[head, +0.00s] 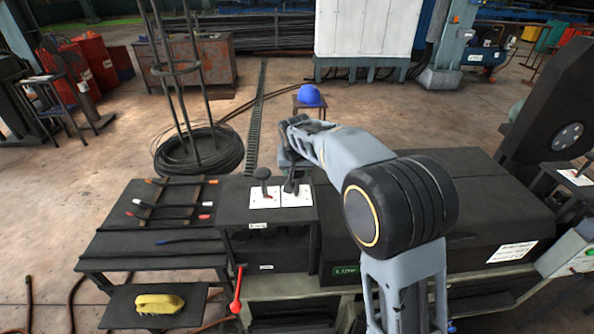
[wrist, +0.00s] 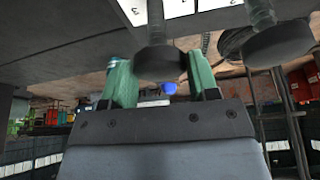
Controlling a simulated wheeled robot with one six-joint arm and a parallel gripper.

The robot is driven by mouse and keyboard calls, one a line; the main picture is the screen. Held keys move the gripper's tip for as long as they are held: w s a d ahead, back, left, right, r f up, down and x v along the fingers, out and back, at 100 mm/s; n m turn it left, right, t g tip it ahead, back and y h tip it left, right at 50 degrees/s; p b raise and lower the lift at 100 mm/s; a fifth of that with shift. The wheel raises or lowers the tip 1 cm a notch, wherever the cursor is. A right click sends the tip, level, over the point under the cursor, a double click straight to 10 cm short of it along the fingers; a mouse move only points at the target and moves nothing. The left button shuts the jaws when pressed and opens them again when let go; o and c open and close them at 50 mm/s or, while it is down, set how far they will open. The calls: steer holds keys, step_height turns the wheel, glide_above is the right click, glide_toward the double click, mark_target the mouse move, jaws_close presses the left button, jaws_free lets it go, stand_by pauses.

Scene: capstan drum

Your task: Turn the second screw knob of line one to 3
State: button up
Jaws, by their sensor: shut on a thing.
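Two dark screw knobs stand on white dial plates on a dark raised box. The left knob (head: 262,174) is free. The right knob, the second one, is mostly hidden behind my gripper (head: 290,172) in the head view. The upside-down wrist view shows this second knob (wrist: 158,63) between the two green fingers of my gripper (wrist: 160,78), which is shut on it. The free knob (wrist: 272,44) stands beside it at the right there. A white plate (wrist: 134,10) with a 3 on it shows at the top. I cannot tell where the held knob points.
The left bench carries several tools with coloured handles (head: 176,213). A yellow object (head: 158,303) lies on a lower shelf, and a red lever (head: 236,292) stands at the front. A wire coil (head: 200,155) and a stool with a blue helmet (head: 309,94) are behind.

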steer(key=m, duration=0.2)
steer(key=m+h+b, duration=0.1)
steer(key=m, duration=0.1)
steer(key=shift+a+h, duration=0.15)
steer(key=shift+h, duration=0.15)
steer(key=shift+m+g+h, duration=0.5)
steer(key=shift+m+g, duration=0.1)
steer(key=shift+m, duration=1.5)
steer(key=o, duration=0.9)
steer(key=v, duration=1.3)
steer(key=shift+a+r, duration=0.25)
steer(key=shift+r, duration=0.1)
